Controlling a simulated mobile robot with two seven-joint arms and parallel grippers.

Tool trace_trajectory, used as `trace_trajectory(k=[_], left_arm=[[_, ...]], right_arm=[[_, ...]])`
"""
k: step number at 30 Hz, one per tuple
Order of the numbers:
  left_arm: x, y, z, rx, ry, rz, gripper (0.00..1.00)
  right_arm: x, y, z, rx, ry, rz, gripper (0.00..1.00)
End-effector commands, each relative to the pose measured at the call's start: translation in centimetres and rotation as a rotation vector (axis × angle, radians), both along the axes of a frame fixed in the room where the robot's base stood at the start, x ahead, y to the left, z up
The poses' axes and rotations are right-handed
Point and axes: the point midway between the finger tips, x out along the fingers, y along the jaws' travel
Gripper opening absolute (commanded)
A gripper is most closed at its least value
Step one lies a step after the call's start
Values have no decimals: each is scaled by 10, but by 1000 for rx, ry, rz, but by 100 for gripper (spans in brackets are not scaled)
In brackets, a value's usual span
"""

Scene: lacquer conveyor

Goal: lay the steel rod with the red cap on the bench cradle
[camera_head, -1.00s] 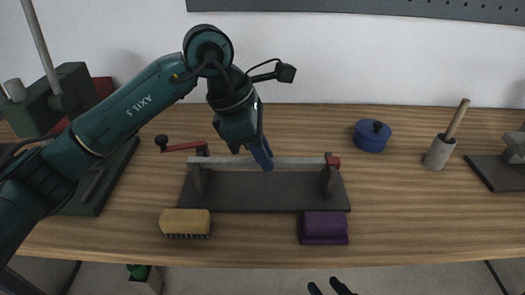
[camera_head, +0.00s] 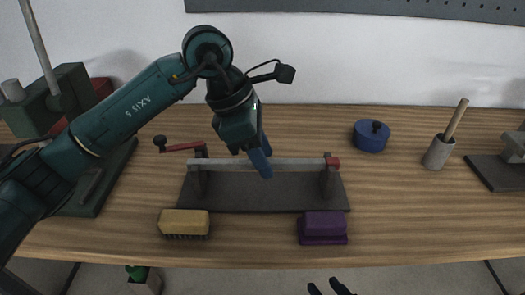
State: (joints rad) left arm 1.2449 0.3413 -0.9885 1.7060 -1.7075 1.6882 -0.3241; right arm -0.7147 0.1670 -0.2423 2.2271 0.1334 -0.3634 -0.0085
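The steel rod (camera_head: 300,161) lies level across the two uprights of the dark bench cradle (camera_head: 235,193). Its red cap (camera_head: 333,161) is at the right end, just past the right upright. My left gripper (camera_head: 263,158) is over the middle of the rod. Its blue fingers are spread, one on the far side and one on the near side of the rod; whether they touch it is hard to see. My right gripper (camera_head: 328,287) shows only as two dark, parted fingertips at the bottom edge, away from the bench, with nothing visible between them.
A yellow brush (camera_head: 184,222) and a purple block (camera_head: 323,226) lie in front. Bench between the cradle and the cup is clear.

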Motion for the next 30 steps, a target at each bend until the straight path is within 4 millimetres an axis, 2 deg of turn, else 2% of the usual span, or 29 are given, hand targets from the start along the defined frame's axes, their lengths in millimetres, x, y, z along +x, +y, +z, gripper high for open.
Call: trace_trajectory(k=[2,6,12,18,24,30], left_arm=[[1,3,7,-1,-4,2,40],[1,13,33,-2,-6,3,40],[1,31,77,-2,-6,3,40],[0,45,109,-1,-4,2,40],[0,50,122,-2,-2,1,40],[0,51,123,-2,-1,0,40]], right_arm=[[0,-1,5,-2,-14,-3,36],[-2,-2,8,1,-16,-4,36],[-4,-2,8,2,-11,-5,36],[-4,-2,6,2,-7,-4,36],[-3,-2,3,-1,-2,-4,36],[0,-2,4,-2,-8,-3,36]])
